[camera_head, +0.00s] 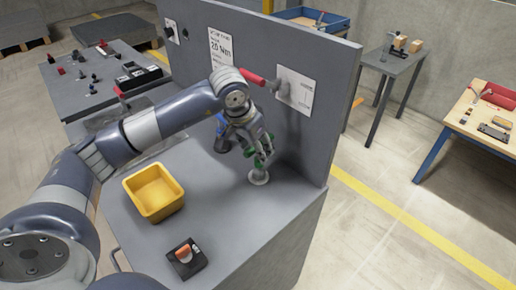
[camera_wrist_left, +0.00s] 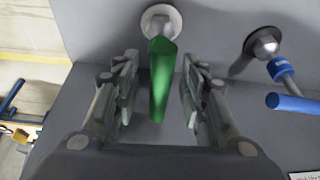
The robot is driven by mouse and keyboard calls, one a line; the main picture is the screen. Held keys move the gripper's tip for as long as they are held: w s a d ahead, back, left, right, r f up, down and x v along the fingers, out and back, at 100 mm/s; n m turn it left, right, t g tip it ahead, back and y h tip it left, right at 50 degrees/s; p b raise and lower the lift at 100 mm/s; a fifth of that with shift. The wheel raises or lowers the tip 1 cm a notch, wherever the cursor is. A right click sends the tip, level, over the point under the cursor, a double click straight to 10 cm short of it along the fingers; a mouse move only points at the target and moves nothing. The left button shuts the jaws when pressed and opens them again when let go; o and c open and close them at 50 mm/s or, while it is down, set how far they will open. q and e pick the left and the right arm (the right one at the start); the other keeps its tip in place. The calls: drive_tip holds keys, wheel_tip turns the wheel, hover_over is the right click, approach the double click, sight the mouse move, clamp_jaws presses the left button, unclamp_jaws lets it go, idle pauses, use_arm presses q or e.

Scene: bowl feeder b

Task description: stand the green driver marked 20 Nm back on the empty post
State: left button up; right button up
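The green driver (camera_wrist_left: 162,85) stands between the fingers of my left gripper in the left wrist view, with a visible gap on both sides. Its far end meets the pale post with a round base (camera_wrist_left: 161,22); how fully it is seated I cannot tell. In the head view my left gripper (camera_head: 260,150) is over the bench close to the panel, and parts of the green driver (camera_head: 259,161) show just above the round post base (camera_head: 258,177). The gripper is open around the driver. The 20 Nm mark on the driver cannot be read. My right gripper is not in view.
A blue driver (camera_wrist_left: 290,104) stands on a neighbouring post, close to the gripper. The upright grey panel (camera_head: 335,120) rises behind, with a red-handled part (camera_head: 252,77). A yellow bin (camera_head: 153,205) and a black block with an orange part (camera_head: 186,258) are on the bench.

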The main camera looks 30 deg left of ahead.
use_arm(q)
drive_tip(key=v, duration=1.1)
drive_tip(key=shift+r, duration=0.15)
